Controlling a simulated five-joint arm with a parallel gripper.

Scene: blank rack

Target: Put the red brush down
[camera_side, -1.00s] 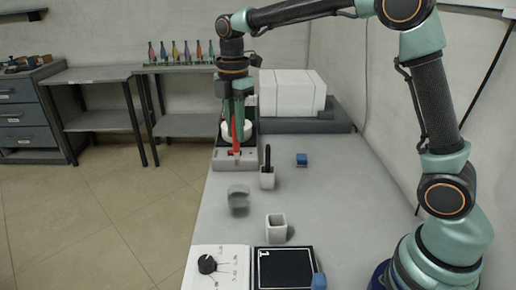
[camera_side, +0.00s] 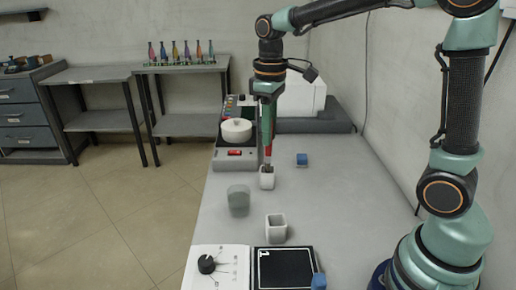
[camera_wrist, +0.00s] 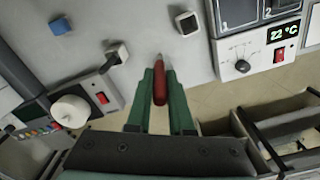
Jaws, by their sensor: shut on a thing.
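My gripper (camera_side: 267,140) is shut on the red brush (camera_side: 267,153), which hangs tip down. In the wrist view the red brush (camera_wrist: 158,84) shows between the two green fingers of my gripper (camera_wrist: 159,78). In the side view the brush lines up with a small white holder (camera_side: 267,181). In the wrist view this holder (camera_wrist: 112,55), with a dark thing in it, is left of the brush, apart from it. An open, empty-looking square cup (camera_side: 276,229) stands nearer the camera; it also shows in the wrist view (camera_wrist: 188,22). Whether the tip touches anything is unclear.
A grey translucent block or cup (camera_side: 238,200) stands left of the holders. A blue block (camera_side: 302,160) lies to the right. A device with a white round pot (camera_side: 236,130) is behind. A dial panel (camera_side: 225,265) and black pad (camera_side: 283,268) fill the front.

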